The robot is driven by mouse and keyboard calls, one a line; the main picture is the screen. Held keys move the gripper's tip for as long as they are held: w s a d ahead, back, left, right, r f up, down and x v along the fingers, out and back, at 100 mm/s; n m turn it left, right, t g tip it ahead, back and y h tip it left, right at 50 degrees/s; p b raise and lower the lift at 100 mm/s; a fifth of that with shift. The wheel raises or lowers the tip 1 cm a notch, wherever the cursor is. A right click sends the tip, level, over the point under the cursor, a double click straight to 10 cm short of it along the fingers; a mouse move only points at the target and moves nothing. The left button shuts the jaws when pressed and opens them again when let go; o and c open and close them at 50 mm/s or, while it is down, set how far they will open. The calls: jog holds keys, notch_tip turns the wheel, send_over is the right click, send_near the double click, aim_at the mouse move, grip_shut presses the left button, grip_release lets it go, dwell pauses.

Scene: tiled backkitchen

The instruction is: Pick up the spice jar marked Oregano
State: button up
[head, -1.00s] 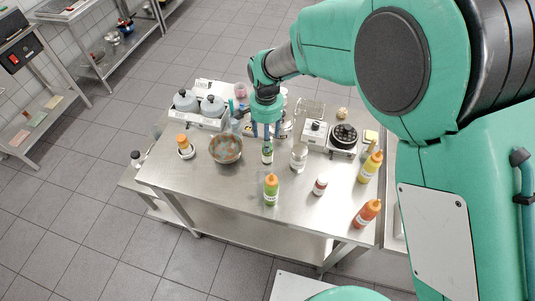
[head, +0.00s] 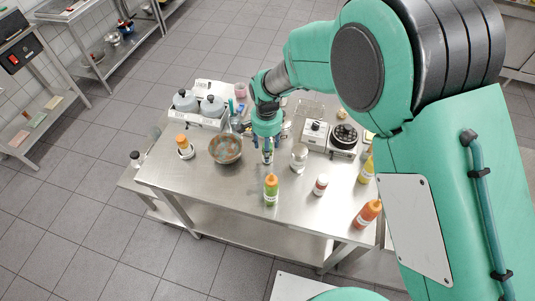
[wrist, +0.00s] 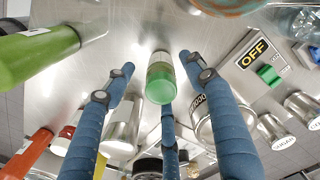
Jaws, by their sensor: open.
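A small jar with a green lid (head: 267,157) stands upright on the steel table, just below my gripper. The wrist view shows the same jar, its green lid (wrist: 160,84) pointing toward the camera. No name on it can be read. My gripper (head: 266,143) is over the jar, with its blue fingers pointing down. In the wrist view the fingers of my gripper (wrist: 158,72) are spread apart around the jar, with gaps on both sides. Another small jar with a red lid (head: 321,185) stands to the right; its label is too small to read.
A green bottle (head: 271,191) stands in front of the jar and a metal shaker (head: 299,158) to its right. A bowl (head: 225,149) is at left. An orange-red bottle (head: 367,214) is at front right. Bare table (head: 225,185) lies at front left.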

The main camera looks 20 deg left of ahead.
jog(key=shift+w+d+f, duration=0.1)
jog(key=shift+f, duration=2.25)
jog(key=c, duration=1.3)
jog(key=shift+c, duration=0.2)
jog(key=shift+r, duration=5.05)
